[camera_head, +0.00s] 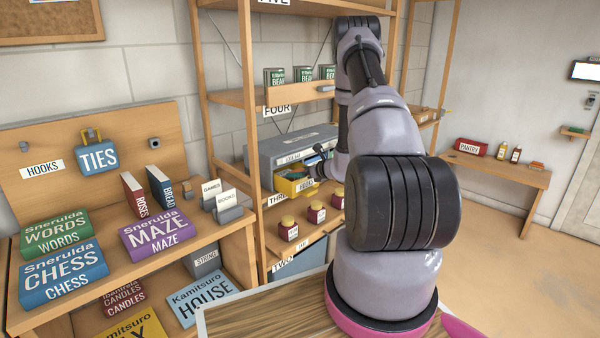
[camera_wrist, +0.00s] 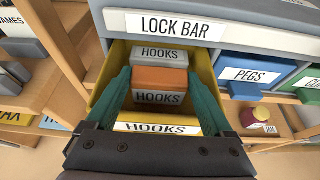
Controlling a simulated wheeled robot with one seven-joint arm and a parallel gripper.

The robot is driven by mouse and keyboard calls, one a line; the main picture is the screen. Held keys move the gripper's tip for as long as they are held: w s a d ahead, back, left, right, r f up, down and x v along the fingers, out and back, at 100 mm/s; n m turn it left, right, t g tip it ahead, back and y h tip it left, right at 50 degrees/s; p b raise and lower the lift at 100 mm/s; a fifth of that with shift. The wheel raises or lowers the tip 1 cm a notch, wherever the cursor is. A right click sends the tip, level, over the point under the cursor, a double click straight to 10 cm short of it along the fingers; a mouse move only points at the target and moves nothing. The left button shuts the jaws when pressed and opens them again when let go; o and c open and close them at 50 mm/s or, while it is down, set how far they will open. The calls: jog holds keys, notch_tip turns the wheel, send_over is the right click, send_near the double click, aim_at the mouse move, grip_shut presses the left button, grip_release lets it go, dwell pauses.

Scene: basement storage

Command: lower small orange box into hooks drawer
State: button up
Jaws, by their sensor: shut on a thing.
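The small orange box (camera_wrist: 160,78) is between the two teal fingers of my gripper (camera_wrist: 163,92) in the wrist view. My gripper is shut on it, over the open yellow hooks drawer (camera_wrist: 108,100). A grey box labelled HOOKS (camera_wrist: 157,55) is behind the orange box. The drawer's front carries a HOOKS label (camera_wrist: 155,128). How far the orange box is above the drawer floor cannot be told. In the head view, the yellow drawer (camera_head: 292,187) sticks out of the grey cabinet (camera_head: 290,150), and my arm partly hides the gripper and the box.
The LOCK BAR (camera_wrist: 190,28) runs above the open drawer. A blue PEGS drawer (camera_wrist: 250,75) is to its right. Several jars with yellow lids (camera_head: 290,229) stand on the shelf below. Board games, such as CHESS (camera_head: 63,273), lie on the left bench.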

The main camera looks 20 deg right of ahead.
jog(key=shift+f, duration=0.5)
jog(key=o, duration=1.1)
